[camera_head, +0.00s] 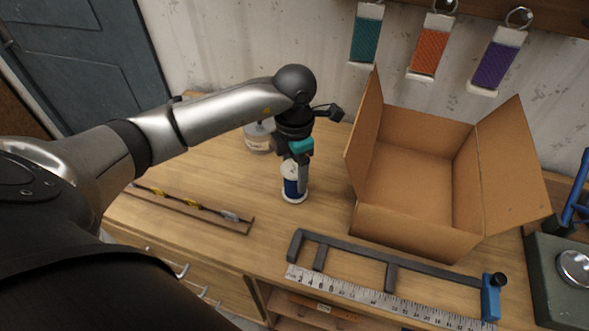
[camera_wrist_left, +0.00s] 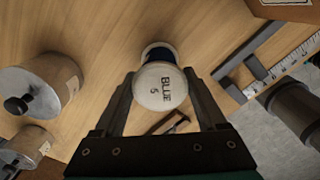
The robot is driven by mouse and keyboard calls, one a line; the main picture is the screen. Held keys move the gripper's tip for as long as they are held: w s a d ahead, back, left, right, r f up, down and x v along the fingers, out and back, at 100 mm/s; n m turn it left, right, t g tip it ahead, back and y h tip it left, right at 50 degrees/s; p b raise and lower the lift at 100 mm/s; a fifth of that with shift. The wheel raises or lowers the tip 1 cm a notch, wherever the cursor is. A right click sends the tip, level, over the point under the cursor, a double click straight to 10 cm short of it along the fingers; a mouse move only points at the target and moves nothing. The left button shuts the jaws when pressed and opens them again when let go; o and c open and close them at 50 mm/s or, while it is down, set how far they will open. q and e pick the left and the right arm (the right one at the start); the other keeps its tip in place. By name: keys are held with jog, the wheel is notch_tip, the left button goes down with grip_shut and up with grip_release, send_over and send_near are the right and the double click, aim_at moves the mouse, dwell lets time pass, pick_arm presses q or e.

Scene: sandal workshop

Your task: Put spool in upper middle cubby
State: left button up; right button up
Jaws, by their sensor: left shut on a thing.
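The spool (camera_head: 293,187) has blue thread and white ends and stands upright on the wooden workbench (camera_head: 225,190). In the left wrist view the spool (camera_wrist_left: 160,86) shows its white top marked "BLUE 5". My left gripper (camera_head: 298,172) comes from above and is shut on the spool; its fingers (camera_wrist_left: 160,95) lie on both sides of it. Open shelf compartments (camera_head: 310,310) show under the bench's front edge, partly cut off, and I cannot tell which is the upper middle cubby. My right gripper is not in view.
An open empty cardboard box (camera_head: 405,185) stands right of the spool. A clamp bar (camera_head: 390,262) and a ruler (camera_head: 380,300) lie at the front edge. A wooden strip with small tools (camera_head: 190,208) lies left. A jar (camera_head: 258,137) stands behind the gripper.

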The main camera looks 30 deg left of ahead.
pick_arm(q)
jog(key=o, duration=1.4)
jog(key=shift+f, duration=0.15)
jog(key=shift+r, duration=0.35)
notch_tip(320, 180, up, 12)
jog(key=shift+f, duration=0.15)
